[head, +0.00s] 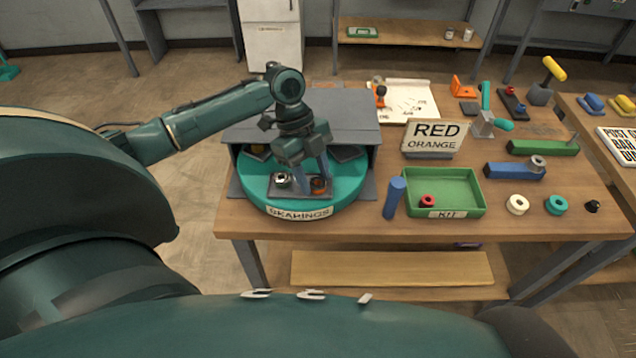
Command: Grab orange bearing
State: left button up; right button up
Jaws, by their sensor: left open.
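The orange bearing (319,186) sits on the grey plate at the front of the round teal bearings turntable (348,196). My left gripper (310,182) points down over this plate, its fingers open and low around or just beside the orange bearing. The fingers partly cover the bearing, and I cannot tell whether they touch it. A pale metal bearing (282,181) sits to its left on the same plate. A green kit tray (468,198) holds a red bearing (428,201) in its left part. My right gripper is out of view.
A grey housing (345,108) covers the turntable's back. A blue cylinder (394,197) stands between turntable and tray. A "RED ORANGE" sign (436,137) stands behind the tray. A cream ring (517,204), a teal ring (556,204) and a small black part (592,206) lie to the right.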

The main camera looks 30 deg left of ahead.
pick_arm(q)
jog(key=c, duration=0.8)
jog(key=shift+r, duration=0.15)
